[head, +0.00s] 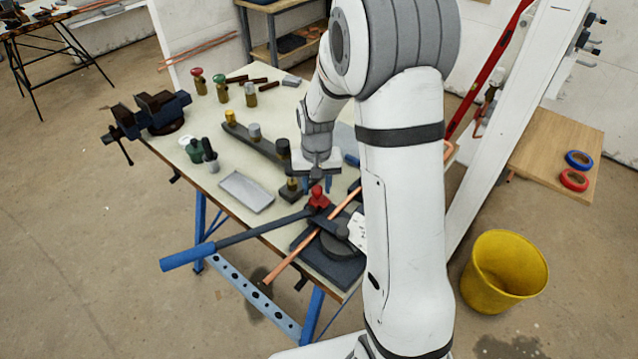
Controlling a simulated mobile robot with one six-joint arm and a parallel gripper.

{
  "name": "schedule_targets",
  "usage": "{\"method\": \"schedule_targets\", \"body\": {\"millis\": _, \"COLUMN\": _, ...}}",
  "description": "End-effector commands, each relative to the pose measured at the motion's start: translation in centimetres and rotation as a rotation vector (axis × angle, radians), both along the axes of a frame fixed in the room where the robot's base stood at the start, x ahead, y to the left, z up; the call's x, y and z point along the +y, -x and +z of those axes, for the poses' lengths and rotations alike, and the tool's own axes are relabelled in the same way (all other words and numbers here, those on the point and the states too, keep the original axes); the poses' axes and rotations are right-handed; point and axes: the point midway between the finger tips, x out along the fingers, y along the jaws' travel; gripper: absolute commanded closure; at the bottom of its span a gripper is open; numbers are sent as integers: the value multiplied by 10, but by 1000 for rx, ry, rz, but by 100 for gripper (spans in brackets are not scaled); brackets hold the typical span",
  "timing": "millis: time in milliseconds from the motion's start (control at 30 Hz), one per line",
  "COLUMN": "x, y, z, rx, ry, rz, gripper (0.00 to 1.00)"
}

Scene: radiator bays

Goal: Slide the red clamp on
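The red clamp (317,198) sits on the pipe bender, near the inner end of its long dark lever with a blue handle (187,257). A copper pipe (300,256) lies slantwise across the bender beside the clamp. The bender's dark base (338,270) stands at the front edge of the bench. My gripper (317,184) points down just behind and above the clamp in the picture. Whether a finger touches the clamp cannot be told. My arm hides part of the bender's right side.
The bench (262,222) holds a rail with several capped posts (254,133), a grey plate (246,191), small bottles (199,150) and a blue vise (160,110). A yellow bucket (503,272) stands on the floor at right. A white post (505,130) rises behind my arm.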

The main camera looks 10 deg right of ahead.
Motion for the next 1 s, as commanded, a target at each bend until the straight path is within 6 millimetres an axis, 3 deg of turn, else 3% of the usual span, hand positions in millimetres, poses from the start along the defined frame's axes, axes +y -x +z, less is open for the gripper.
{"method": "schedule_targets", "body": {"millis": 467, "x": 0, "y": 0, "z": 0, "rx": 0, "ry": 0, "rz": -1, "gripper": 100}}
{"method": "schedule_targets", "body": {"millis": 733, "x": -2, "y": 2, "z": 0, "rx": -1, "ry": 0, "rz": -2, "gripper": 100}}
{"method": "schedule_targets", "body": {"millis": 1000, "x": -21, "y": 28, "z": 0, "rx": 1, "ry": 0, "rz": -3, "gripper": 100}}
